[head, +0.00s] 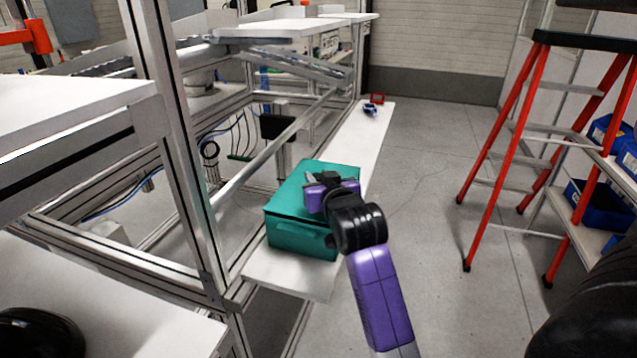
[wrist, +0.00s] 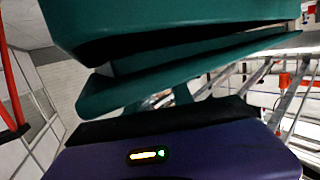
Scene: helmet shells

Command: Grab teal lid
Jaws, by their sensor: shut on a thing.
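A teal box (head: 300,239) stands on a narrow white shelf in the middle of the head view. Its teal lid (head: 289,193) lies flat on top; I cannot tell if there is a gap between lid and box. My purple gripper (head: 312,179) is at the top of the lid, toward its right side, and is shut on the lid. My wrist hides the lid's right part. In the wrist view, teal surfaces (wrist: 180,30) fill the top and middle, close to the gripper body; which is lid and which is box is hard to tell.
The white shelf (head: 288,277) runs back along a metal frame (head: 187,150) left of the box. Small blue and red items (head: 371,108) lie at its far end. A red stepladder (head: 500,150) stands right. The grey floor between is clear.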

